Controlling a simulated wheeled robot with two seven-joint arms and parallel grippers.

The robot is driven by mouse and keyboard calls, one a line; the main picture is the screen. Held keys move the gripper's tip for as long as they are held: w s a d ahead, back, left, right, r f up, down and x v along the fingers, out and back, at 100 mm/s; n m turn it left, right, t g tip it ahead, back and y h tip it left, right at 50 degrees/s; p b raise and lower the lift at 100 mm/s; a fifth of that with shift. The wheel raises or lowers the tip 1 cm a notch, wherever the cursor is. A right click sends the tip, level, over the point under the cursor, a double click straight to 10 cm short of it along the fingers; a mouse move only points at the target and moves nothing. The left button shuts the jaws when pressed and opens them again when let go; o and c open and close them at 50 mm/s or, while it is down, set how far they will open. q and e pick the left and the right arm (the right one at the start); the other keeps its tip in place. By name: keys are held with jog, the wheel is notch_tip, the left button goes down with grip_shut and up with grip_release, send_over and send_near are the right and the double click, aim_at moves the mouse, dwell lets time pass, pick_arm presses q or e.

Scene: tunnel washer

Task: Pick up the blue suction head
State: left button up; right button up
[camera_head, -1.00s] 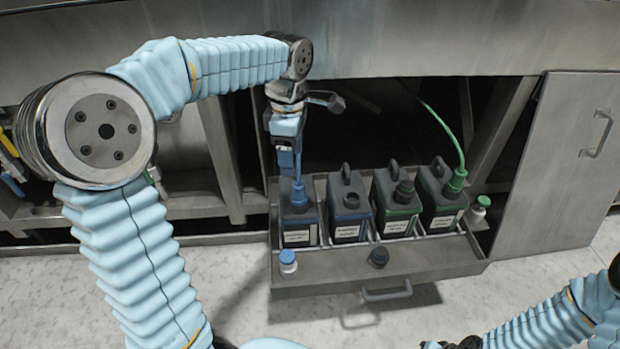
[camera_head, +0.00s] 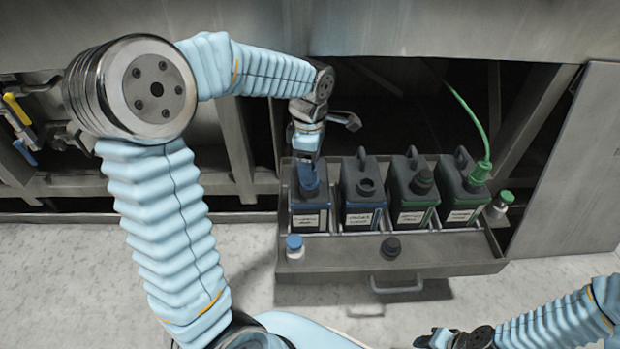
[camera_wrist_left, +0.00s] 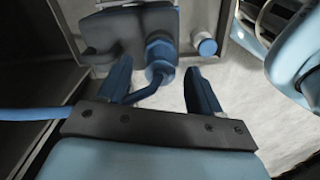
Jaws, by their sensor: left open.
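The blue suction head (camera_head: 309,188) sits upright in the neck of the leftmost dark canister (camera_head: 309,213). My left gripper (camera_head: 307,165) is right above it and hides its upper part and hose. In the left wrist view the suction head (camera_wrist_left: 160,54) shows between and just beyond the fingertips of the open left gripper (camera_wrist_left: 157,72), with a gap on each side. A blue hose (camera_wrist_left: 150,90) bends back from it between the fingers. My right gripper (camera_head: 438,339) is low at the bottom edge, partly cut off, its jaws unclear.
Three more canisters stand in the metal drawer (camera_head: 440,257), the far right one with a green hose head (camera_head: 479,174). A blue-capped bottle (camera_head: 295,247), a dark cap (camera_head: 391,247) and a green-capped bottle (camera_head: 500,203) sit around them. The machine's edge overhangs behind.

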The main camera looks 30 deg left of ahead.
pick_arm(q)
notch_tip(320, 180, down, 2)
jog(key=shift+f, duration=0.1)
jog(key=shift+c, duration=0.3)
grip_shut()
jog(key=shift+r, duration=0.2)
